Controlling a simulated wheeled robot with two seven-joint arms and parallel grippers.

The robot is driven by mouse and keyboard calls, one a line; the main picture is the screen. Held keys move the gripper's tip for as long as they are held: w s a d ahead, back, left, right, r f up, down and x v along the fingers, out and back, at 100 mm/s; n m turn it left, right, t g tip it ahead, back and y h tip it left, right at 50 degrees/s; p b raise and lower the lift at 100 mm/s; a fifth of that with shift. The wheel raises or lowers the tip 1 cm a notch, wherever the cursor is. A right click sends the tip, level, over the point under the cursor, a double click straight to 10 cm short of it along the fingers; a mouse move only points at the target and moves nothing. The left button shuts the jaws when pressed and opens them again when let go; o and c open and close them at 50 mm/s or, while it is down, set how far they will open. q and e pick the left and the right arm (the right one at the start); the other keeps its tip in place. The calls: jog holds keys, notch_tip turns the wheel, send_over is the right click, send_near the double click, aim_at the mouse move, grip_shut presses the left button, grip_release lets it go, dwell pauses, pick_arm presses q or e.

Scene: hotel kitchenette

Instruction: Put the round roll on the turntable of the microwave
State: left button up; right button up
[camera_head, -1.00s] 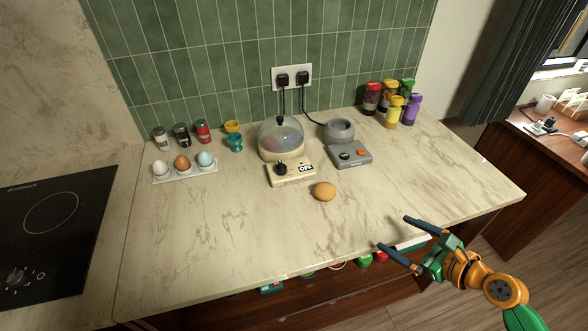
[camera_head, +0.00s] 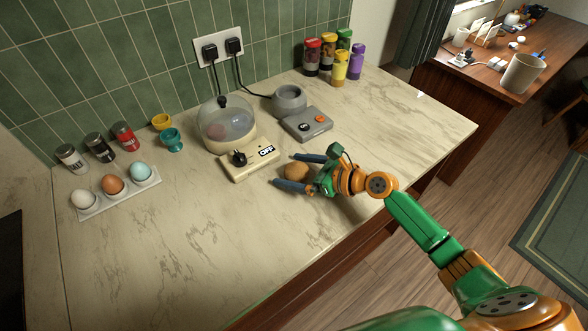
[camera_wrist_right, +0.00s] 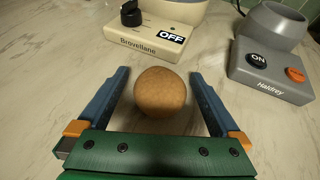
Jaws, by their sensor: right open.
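The round roll (camera_head: 296,172) is a small brown ball of bread lying on the marble counter, in front of the cream egg cooker. In the right wrist view the roll (camera_wrist_right: 160,92) sits between the two blue fingers. My right gripper (camera_head: 283,170) is open, with one finger on each side of the roll; a gap shows on both sides in the wrist view (camera_wrist_right: 160,90). My left gripper is not in view. No microwave or turntable shows in these frames.
Just behind the roll stand the cream egg cooker (camera_head: 236,173) marked OFF and a grey appliance (camera_head: 307,124). An egg tray (camera_head: 120,196) and several spice jars are at the left. Coloured bottles (camera_head: 340,68) stand at the back right. The front left counter is clear.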

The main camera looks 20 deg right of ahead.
jog(key=shift+s+d+r, duration=0.15)
jog(key=shift+s+d, duration=0.15)
jog(key=c, duration=1.2)
jog(key=shift+w+a, duration=0.1)
jog(key=shift+w, duration=0.05)
jog(key=shift+c, duration=0.9)
